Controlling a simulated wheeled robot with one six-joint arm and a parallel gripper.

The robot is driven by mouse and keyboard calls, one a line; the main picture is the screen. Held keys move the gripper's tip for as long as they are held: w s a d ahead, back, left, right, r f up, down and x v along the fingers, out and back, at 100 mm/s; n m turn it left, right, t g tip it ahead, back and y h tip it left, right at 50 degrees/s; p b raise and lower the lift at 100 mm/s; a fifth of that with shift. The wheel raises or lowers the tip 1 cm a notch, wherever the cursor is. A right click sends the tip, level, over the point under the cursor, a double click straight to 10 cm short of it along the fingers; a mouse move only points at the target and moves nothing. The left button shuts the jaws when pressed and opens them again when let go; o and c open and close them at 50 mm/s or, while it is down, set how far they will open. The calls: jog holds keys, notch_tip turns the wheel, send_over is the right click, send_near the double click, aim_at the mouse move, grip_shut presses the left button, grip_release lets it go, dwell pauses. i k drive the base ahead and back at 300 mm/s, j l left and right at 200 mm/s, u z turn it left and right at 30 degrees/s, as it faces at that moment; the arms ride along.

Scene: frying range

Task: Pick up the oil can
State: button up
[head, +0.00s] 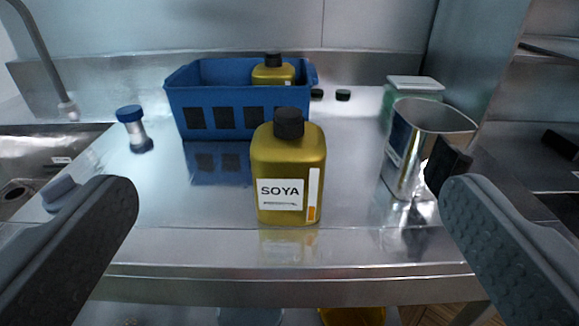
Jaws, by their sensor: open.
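A gold oil can (288,168) with a black cap and a white SOYA label stands upright on the steel counter, near its front edge. My gripper (290,210) is open, with one grey finger at the left and one at the right of the picture. The can shows between the two fingers, farther off, and neither finger touches it. A second gold can (273,73) with a black cap stands in the blue basket (225,97) behind; its lower part is hidden by the basket wall.
A metal jug (412,150) with a black handle stands right of the can, before a pale green lidded container (414,86). A blue-capped shaker (133,128) stands at left. Two small black caps (343,95) lie behind. A sink (40,165) is at far left. Counter (350,215) beside the can is clear.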

aim_at(288, 152)
jog(key=j, duration=1.1)
jog(key=k+j+z, duration=0.15)
jog(key=j, duration=0.95)
jog(key=i, duration=0.05)
